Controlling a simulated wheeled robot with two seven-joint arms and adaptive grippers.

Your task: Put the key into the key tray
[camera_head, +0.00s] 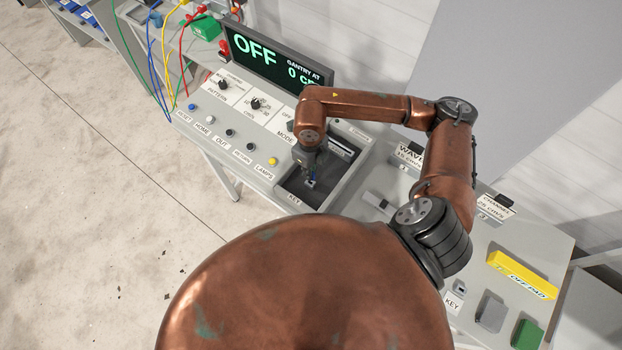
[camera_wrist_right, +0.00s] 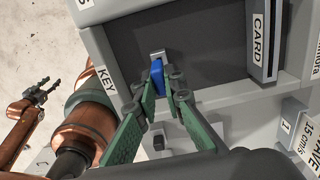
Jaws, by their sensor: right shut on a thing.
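The key (camera_wrist_right: 157,74) has a blue body with a grey end. It sits between the fingertips of my right gripper (camera_wrist_right: 162,88), which is shut on it. In the head view, my right gripper (camera_head: 311,174) points down inside the key tray, a recess with a dark floor (camera_head: 299,187) and a KEY label on its front rim. The key is over the tray floor (camera_wrist_right: 205,38); I cannot tell if it touches it. My left gripper (camera_wrist_right: 40,92) shows open and empty at the left of the wrist view, away from the tray; it is not in the head view.
A CARD slot (camera_wrist_right: 262,40) stands beside the tray. The console has several knobs and buttons, including a yellow one (camera_head: 272,161), and an OFF display (camera_head: 275,58). On the right bench lie a yellow pad (camera_head: 522,274), a grey block (camera_head: 491,313) and a green block (camera_head: 527,334).

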